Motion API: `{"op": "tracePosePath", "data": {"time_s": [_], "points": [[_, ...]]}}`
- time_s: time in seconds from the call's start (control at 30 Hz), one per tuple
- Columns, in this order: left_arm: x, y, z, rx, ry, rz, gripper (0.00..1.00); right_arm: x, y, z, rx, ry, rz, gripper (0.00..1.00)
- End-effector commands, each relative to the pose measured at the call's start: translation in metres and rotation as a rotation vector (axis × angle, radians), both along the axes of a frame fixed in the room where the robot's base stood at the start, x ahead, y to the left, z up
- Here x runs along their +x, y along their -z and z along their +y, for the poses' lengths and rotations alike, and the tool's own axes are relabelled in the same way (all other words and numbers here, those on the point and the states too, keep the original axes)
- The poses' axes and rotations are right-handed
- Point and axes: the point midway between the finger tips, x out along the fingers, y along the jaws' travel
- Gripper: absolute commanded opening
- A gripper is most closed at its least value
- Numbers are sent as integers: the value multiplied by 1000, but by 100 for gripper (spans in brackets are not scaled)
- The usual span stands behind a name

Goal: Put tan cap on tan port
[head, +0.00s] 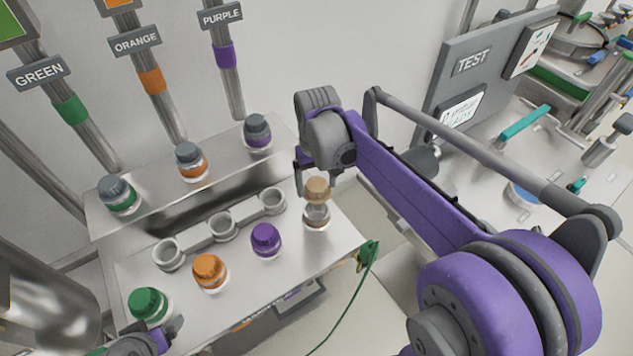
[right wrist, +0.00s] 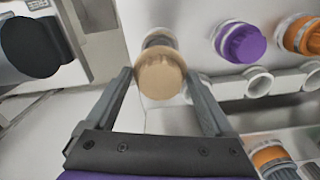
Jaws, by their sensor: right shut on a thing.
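The tan cap (head: 316,189) is between the fingers of my right gripper (head: 318,178), which is shut on it. In the right wrist view the tan cap (right wrist: 160,78) sits between the two fingertips (right wrist: 160,82). The tan port (head: 316,215) is a clear, grey-rimmed fitting at the right end of the front row, directly below the cap in the head view. Whether the cap touches the port I cannot tell. My left gripper (head: 143,340) shows only partly at the bottom left, near the green cap (head: 148,304); its fingers are unclear.
Orange (head: 210,271) and purple (head: 265,239) caps sit on the same shelf, left of the tan port. Empty grey rings (head: 221,226) stand behind them. Capped fittings line the upper ledge (head: 230,150). A green cable (head: 345,310) hangs at the shelf's right corner.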

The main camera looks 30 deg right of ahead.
Motion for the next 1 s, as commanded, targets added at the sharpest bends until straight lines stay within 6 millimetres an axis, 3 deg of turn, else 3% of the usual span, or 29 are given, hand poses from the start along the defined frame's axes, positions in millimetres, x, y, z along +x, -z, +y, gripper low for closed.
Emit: {"op": "tracePosePath", "data": {"time_s": [0.63,1.0], "points": [[-11,24,0,0,0,20,89,-3,30,0,0,0,1,12],[-11,25,0,0,0,20,89,-3,31,0,0,0,0,12]]}}
